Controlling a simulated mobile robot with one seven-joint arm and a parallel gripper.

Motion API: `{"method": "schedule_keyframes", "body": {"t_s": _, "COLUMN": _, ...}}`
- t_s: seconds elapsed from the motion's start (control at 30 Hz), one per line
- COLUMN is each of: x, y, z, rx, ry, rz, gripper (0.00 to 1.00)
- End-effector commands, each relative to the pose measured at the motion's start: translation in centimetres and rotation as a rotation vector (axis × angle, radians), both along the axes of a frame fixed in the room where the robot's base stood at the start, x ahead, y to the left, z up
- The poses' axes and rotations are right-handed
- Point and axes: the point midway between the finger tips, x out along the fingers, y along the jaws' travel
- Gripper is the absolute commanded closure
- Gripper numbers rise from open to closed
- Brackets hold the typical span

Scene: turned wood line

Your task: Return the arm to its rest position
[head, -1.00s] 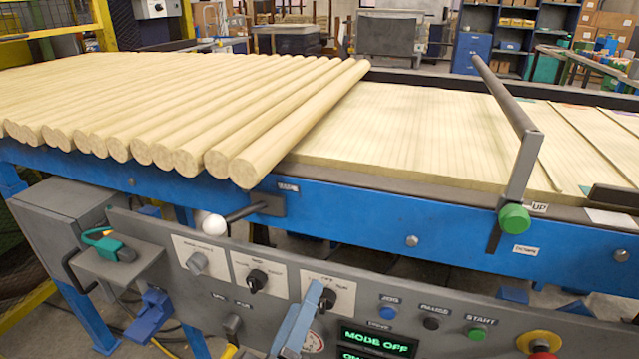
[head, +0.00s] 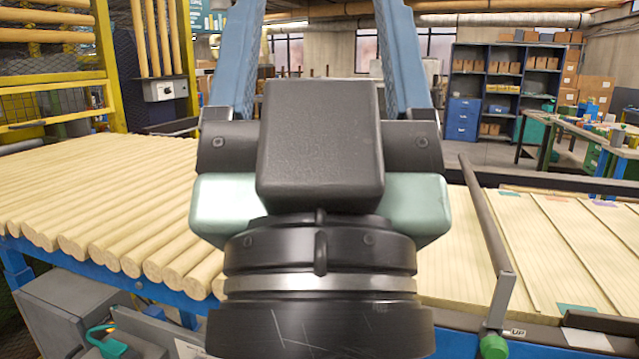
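My gripper (head: 318,40) fills the middle of the head view, seen from behind, with its dark wrist below and its two blue fingers pointing up. The fingers stand wide apart, so it is open, and no object shows between them. The fingertips run past the top edge of the picture. My wrist and gripper body hide the middle of the line and most of the control panel.
Round wooden poles (head: 110,205) lie side by side on the line at left. Flat boards (head: 570,245) lie at right, beside a grey bar (head: 485,230) with a green knob (head: 493,347). Blue shelves (head: 500,90) and a workbench (head: 570,125) stand behind.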

Motion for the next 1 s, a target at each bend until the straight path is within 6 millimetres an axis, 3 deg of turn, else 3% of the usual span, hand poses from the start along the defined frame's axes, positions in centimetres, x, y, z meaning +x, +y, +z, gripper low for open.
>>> {"method": "schedule_keyframes", "body": {"t_s": 0.03, "x": 0.0, "y": 0.0, "z": 3.3, "rx": 0.000, "ry": 0.001, "rz": 0.000, "gripper": 0.26}}
{"method": "schedule_keyframes", "body": {"t_s": 0.3, "x": 0.1, "y": 0.1, "z": 11.5, "rx": -0.001, "ry": 0.002, "rz": 0.001, "gripper": 0.26}}
{"method": "schedule_keyframes", "body": {"t_s": 0.43, "x": 0.1, "y": 0.1, "z": 14.5, "rx": -0.001, "ry": 0.003, "rz": 0.001, "gripper": 0.26}}
{"method": "schedule_keyframes", "body": {"t_s": 0.63, "x": 0.1, "y": 0.1, "z": 16.6, "rx": -0.001, "ry": 0.003, "rz": 0.001, "gripper": 0.26}}
{"method": "schedule_keyframes", "body": {"t_s": 1.0, "x": 0.1, "y": 0.1, "z": 16.5, "rx": -0.001, "ry": 0.003, "rz": 0.001, "gripper": 0.26}}
